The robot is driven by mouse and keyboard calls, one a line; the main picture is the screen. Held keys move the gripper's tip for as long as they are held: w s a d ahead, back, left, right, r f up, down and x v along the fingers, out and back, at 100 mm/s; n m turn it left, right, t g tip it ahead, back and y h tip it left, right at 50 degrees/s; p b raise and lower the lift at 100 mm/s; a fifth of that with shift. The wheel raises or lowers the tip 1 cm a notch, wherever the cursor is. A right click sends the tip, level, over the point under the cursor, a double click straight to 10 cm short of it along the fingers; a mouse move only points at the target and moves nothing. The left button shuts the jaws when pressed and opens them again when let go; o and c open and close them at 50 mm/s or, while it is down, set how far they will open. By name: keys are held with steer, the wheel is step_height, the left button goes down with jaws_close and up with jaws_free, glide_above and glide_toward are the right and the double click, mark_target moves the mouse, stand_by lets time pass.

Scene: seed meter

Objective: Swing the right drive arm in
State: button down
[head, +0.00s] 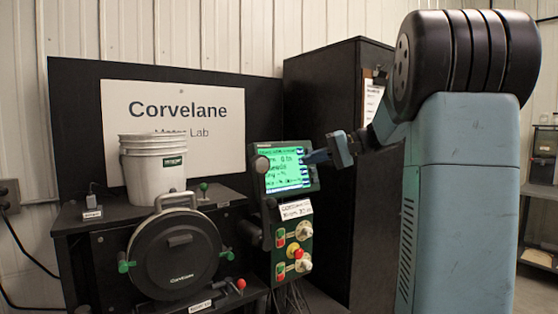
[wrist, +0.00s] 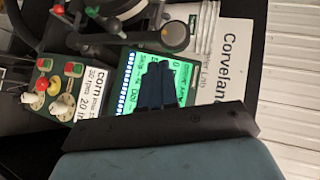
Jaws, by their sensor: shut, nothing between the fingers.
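The seed meter (head: 175,255) is a round black housing with a grey top handle, at the lower left of the head view. A green-knobbed lever (head: 227,255) is at its right edge. A dark cylindrical part (head: 250,234) stands further right, and a grey round piece (head: 262,164) shows before the screen's left edge. I cannot tell which of these belongs to the right drive arm. My gripper (head: 320,157) is shut and empty, at the screen's right edge in the head view. In the wrist view its fingers (wrist: 157,85) overlap the lit screen; contact cannot be told.
The green screen (head: 287,168) sits above a control panel (head: 292,250) with knobs and a red button. A white bucket (head: 153,172) stands behind the meter. A red-ball lever (head: 240,284) is at lower right of the meter. A tall black cabinet (head: 325,100) stands behind the screen.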

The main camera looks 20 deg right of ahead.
steer(key=w+d+r+t+y, duration=0.1)
steer(key=w+d+r, duration=0.1)
steer(key=d, duration=0.3)
steer(key=shift+w, duration=0.5)
steer(key=shift+d, duration=0.1)
glide_toward(268, 161)
steer(key=w+a+f, duration=0.1)
steer(key=w+a, duration=0.2)
steer(key=w, duration=0.1)
steer(key=shift+a+f, duration=0.3)
steer(key=shift+a, duration=0.6)
